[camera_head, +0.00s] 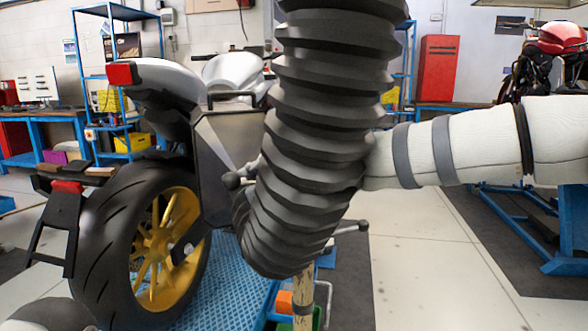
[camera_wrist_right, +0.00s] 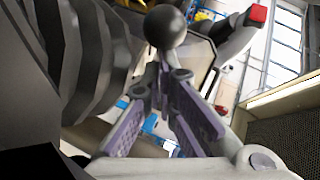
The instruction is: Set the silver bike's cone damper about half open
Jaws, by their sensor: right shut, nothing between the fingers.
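The silver bike (camera_head: 165,78) stands at left with a yellow-spoked rear wheel (camera_head: 172,245). A thick black ribbed hose (camera_head: 318,120) hangs in front of it and bends left at its lower end. A dark grey angular body (camera_head: 226,145) beside the hose looks like the cone; its damper flap is not visible. A dark ball knob (camera_head: 230,181) shows left of the hose. In the right wrist view a black ball knob (camera_wrist_right: 166,26) is just beyond my right gripper (camera_wrist_right: 160,75), which is shut and empty. In the head view the hose mostly hides that gripper. My left gripper is not in view.
The ribbed hose also fills the left of the right wrist view (camera_wrist_right: 95,65). A blue lift platform (camera_head: 233,272) is under the bike. A wooden post (camera_head: 303,300) stands below the hose. Floor at right (camera_head: 425,265) is clear; a red bike (camera_head: 560,45) stands beyond.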

